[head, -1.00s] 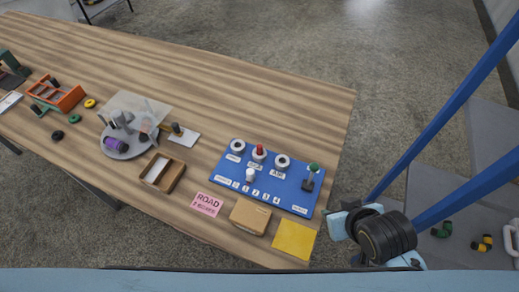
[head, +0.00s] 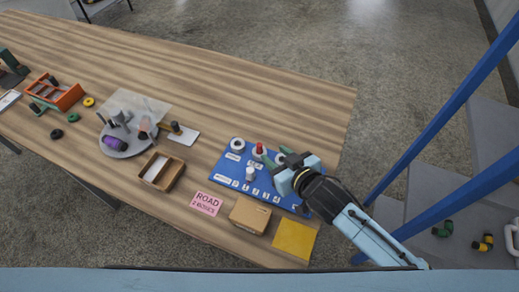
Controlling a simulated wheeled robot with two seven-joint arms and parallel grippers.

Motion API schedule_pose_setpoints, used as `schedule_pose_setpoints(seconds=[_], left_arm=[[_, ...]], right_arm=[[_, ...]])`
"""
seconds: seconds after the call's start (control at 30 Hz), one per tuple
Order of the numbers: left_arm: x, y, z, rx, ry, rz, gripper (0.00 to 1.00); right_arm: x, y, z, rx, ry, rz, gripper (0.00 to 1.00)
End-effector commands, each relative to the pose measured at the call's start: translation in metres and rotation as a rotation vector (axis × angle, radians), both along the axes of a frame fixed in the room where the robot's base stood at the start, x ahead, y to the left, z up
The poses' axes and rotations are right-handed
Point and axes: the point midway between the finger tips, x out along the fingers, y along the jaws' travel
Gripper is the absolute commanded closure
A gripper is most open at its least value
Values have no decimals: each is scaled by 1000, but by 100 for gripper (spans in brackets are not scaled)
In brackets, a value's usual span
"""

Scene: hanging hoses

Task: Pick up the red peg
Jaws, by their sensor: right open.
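The red peg (head: 258,149) stands upright in a white ring at the back of the blue board (head: 228,177). My right gripper (head: 272,156) is over the board, just right of the red peg, with its dark green fingers pointing left toward it. The gripper is open; whether a finger touches the peg cannot be told. A white peg (head: 249,173) stands on the board in front of the red one. The board's right ring and the green-topped peg are mostly hidden behind my gripper and arm. My left gripper is not in view.
In front of the board lie a cardboard box (head: 250,215), a yellow square (head: 294,239) and a pink sign (head: 206,203). A wooden tray (head: 174,181) and a grey round tray (head: 113,152) stand to the left. The table (head: 260,95) behind the board is clear.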

Motion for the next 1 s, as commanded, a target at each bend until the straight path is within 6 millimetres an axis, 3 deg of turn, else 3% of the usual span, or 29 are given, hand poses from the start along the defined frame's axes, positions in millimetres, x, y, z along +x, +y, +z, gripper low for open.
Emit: schedule_pose_setpoints(seconds=[0.1, 0.7, 1.0], left_arm=[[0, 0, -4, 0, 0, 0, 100], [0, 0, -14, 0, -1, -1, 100], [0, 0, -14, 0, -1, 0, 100]], right_arm=[[16, 10, -8, 0, -1, -1, 59], [59, 45, -31, -1, -1, -1, 59], [62, 47, -32, -1, 1, -1, 59]])
